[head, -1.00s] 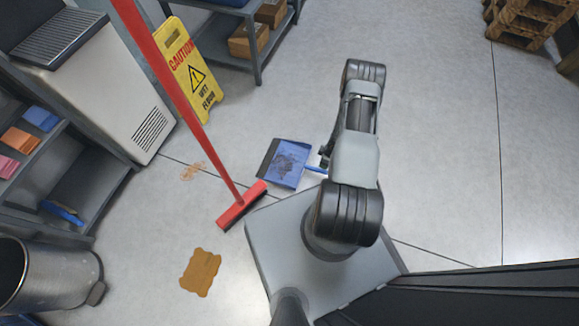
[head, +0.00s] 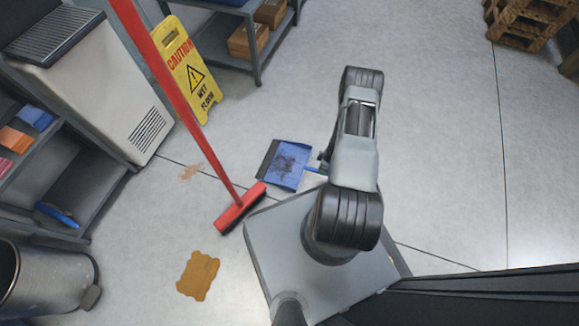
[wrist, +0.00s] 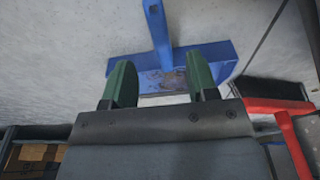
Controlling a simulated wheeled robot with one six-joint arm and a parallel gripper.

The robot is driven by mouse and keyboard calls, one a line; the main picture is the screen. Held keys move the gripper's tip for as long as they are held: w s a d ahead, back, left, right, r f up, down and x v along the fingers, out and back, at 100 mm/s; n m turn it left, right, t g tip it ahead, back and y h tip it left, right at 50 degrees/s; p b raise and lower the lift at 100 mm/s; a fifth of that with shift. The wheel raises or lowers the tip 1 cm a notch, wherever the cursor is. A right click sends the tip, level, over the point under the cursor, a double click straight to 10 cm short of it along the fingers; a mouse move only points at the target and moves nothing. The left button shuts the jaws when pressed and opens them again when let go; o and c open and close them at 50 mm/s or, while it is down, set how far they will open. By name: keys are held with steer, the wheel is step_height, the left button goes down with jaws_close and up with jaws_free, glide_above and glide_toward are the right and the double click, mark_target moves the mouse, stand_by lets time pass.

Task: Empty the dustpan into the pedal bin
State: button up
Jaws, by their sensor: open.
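The blue dustpan (head: 291,153) lies on the floor left of my arm, with dark debris on its pan. Its blue handle (head: 313,169) points right toward my gripper, which is mostly hidden by my arm in the head view. In the wrist view the handle (wrist: 157,28) runs up from the dustpan (wrist: 212,52). My gripper (wrist: 161,78) is open, its two green fingers apart with nothing held between them. The handle lines up with the gap. I cannot tell the distance. The metal pedal bin (head: 62,278) stands at the lower left, with a dark opening and a pedal.
A red broom (head: 190,120) stands between the dustpan and the bin. A brown spill (head: 198,275) lies near the bin and a smaller stain (head: 191,172) beyond. A yellow caution sign (head: 190,70) and shelving (head: 90,190) stand left.

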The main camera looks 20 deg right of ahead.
steer(key=f+b, duration=0.1)
steer(key=f, duration=0.1)
steer(key=f+b, duration=0.3)
steer(key=f, duration=0.1)
steer(key=shift+w+a+f, duration=0.25)
steer(key=shift+w+a, duration=0.1)
jaws_close()
stand_by(0.3)
steer(key=shift+r, duration=0.1)
step_height(320, 180, up, 12)
steer(key=p, duration=1)
stand_by(1.4)
